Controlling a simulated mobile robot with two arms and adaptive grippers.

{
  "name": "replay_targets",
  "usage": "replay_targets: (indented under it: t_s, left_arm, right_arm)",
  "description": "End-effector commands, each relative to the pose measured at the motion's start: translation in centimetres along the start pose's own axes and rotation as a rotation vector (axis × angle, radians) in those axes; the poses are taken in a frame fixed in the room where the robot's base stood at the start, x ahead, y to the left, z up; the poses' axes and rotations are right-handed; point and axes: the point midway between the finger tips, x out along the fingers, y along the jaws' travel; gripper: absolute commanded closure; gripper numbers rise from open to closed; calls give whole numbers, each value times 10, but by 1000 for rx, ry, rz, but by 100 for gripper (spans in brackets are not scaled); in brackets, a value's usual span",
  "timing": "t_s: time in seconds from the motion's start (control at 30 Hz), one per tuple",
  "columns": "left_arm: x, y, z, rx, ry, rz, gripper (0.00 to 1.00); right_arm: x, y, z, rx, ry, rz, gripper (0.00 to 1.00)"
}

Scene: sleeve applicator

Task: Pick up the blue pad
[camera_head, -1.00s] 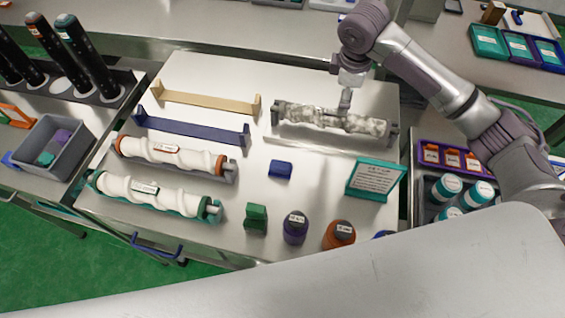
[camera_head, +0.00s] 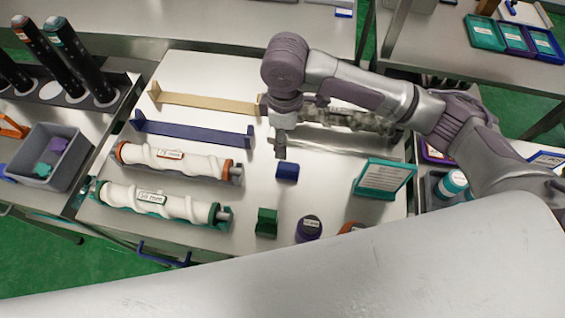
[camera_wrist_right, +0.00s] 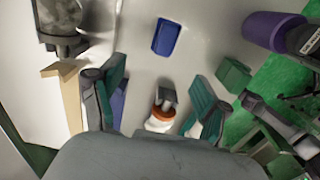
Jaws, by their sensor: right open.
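The blue pad (camera_head: 287,171) is a small blue block lying on the steel table, in the middle of the head view. In the right wrist view the blue pad (camera_wrist_right: 166,37) lies flat, beyond the fingertips. My right gripper (camera_head: 279,149) hangs just above and behind the pad in the head view, apart from it. In the right wrist view my right gripper (camera_wrist_right: 158,72) has its two green-padded fingers spread wide, with nothing held between them. My left gripper is not in view.
A green block (camera_head: 266,222) and a purple-topped bottle (camera_head: 309,228) stand in front of the pad. A teal sign (camera_head: 383,178) stands to its right. White rollers (camera_head: 175,160) on cradles and a blue bracket (camera_head: 194,133) lie left. The table around the pad is clear.

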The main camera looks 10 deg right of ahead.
Motion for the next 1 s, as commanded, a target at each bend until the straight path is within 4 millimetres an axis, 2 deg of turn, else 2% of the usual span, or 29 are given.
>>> replay_targets:
  t_s: [0.13, 0.3, 0.47, 0.63, 0.83, 1.0]
  left_arm:
    - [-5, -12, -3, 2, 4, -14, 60]
    - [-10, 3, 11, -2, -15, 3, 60]
    - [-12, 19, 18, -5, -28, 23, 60]
    - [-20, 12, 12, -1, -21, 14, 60]
    - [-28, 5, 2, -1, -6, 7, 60]
    - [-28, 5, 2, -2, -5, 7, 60]
  right_arm:
    - [30, 0, 3, 5, -7, -5, 24]
    - [61, 0, 3, 5, -5, -3, 24]
    - [75, 1, 2, 2, -2, 0, 24]
    - [88, -3, 2, 3, -5, -3, 24]
    - [119, -5, 1, 4, -5, -1, 24]
    - [128, -5, 1, 1, -3, 2, 24]
